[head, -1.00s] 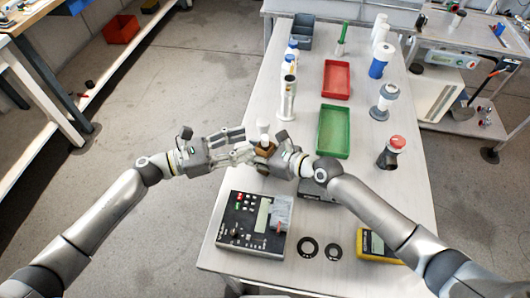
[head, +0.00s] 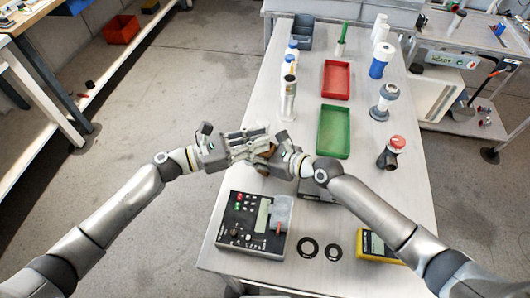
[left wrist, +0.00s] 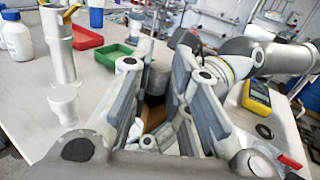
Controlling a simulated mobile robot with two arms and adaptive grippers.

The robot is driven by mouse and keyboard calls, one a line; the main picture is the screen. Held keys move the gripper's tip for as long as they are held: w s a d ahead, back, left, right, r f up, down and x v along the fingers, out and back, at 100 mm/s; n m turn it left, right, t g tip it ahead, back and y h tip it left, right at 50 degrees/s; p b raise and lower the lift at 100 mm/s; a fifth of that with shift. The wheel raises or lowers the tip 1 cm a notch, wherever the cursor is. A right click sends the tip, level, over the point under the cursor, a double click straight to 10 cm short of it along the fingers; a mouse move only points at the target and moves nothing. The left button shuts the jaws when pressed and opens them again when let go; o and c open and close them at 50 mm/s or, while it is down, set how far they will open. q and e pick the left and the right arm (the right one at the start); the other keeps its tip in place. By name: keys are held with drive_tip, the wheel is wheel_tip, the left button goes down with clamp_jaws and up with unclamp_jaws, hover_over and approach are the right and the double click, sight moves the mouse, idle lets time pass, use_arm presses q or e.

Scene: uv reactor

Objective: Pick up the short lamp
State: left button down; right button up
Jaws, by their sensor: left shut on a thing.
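My left gripper (head: 258,146) is over the left edge of the table, its fingers around a small brown piece (head: 267,153). In the left wrist view the brown piece (left wrist: 155,120) shows between the finger pads, with a dark grey round part behind it. Most of this piece is hidden, and I cannot tell whether it is the short lamp. My right gripper (head: 282,155) meets the left one at the same piece; its fingers are mostly hidden.
A tall pale cylinder (head: 288,98) stands behind the grippers. Green (head: 345,132) and red (head: 337,80) trays lie mid-table. A control box (head: 250,225), black rings (head: 308,247) and a yellow meter (head: 375,246) lie in front.

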use_arm(q)
wheel_tip(320, 180, up, 18)
idle(0.6)
use_arm(e)
drive_tip(key=o, duration=1.1)
drive_tip(key=v, duration=1.2)
